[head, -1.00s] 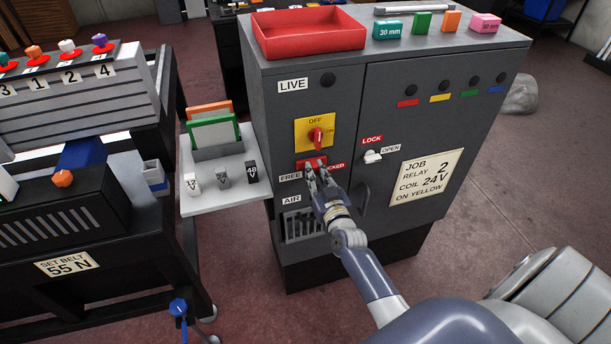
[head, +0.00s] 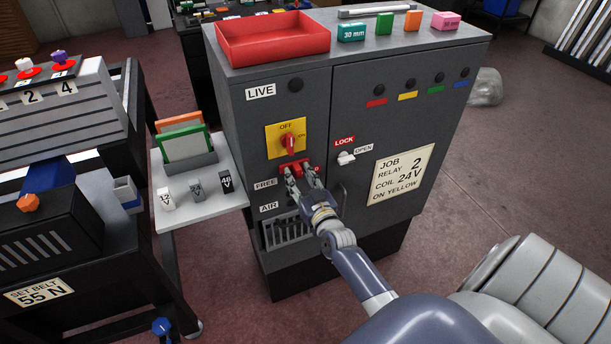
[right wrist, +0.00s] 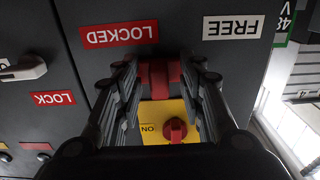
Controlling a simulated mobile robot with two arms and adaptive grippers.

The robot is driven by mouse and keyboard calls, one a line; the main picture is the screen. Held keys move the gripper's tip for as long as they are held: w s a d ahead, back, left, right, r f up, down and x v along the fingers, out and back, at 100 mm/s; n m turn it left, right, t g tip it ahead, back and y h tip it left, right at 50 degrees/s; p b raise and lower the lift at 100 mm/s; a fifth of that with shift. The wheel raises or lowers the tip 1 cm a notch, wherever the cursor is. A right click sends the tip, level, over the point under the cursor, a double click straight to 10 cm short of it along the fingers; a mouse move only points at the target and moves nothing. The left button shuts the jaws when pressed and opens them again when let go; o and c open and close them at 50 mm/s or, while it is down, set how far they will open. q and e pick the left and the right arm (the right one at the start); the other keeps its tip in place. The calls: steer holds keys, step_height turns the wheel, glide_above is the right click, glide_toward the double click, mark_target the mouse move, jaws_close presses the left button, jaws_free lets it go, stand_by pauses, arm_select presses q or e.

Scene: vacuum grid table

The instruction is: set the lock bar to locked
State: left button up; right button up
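The red lock bar (head: 293,170) is on the front of the grey cabinet, below the yellow switch plate, partly hidden by my fingers. In the right wrist view, which is upside down, the bar (right wrist: 158,75) lies between the LOCKED label (right wrist: 118,34) and the FREE label (right wrist: 233,27). My right gripper (head: 302,173) is at the bar, its fingers spread on either side of it. Small gaps seem to show between bar and fingers in the wrist view, so it looks open; contact is hard to tell. My left gripper is not in view.
The yellow plate (head: 272,136) with a red rotary switch (head: 289,144) sits just above the bar. A white LOCK/OPEN latch (head: 346,158) and a door handle are to the right. A side shelf (head: 212,206) with small blocks juts out left. A vent is below.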

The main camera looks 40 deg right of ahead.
steer(key=v, duration=1.1)
steer(key=shift+s, duration=0.3)
steer(key=shift+a, duration=0.15)
steer(key=s+a+f+n+g+y+b, duration=0.1)
steer(key=s+a+f+g, duration=0.25)
steer(key=f, duration=0.75)
steer(key=s+a+f+n+g+y, duration=0.1)
steer(key=s+a+f+g+y, duration=0.3)
steer(key=f, duration=0.8)
steer(key=s+a+f+n+g+h+b, duration=0.1)
steer(key=s+a+f, duration=0.2)
steer(key=s+f, duration=0.55)
steer(key=s+a+f+n+g, duration=0.1)
steer(key=s+f+g, duration=0.3)
steer(key=s+f, duration=0.5)
steer(key=s+a+f+n+g, duration=0.1)
steer(key=s+f+g, duration=0.3)
steer(key=s+f, duration=0.5)
steer(key=s, duration=0.6)
steer(key=shift+a+f, duration=0.2)
steer(key=shift+s, duration=0.1)
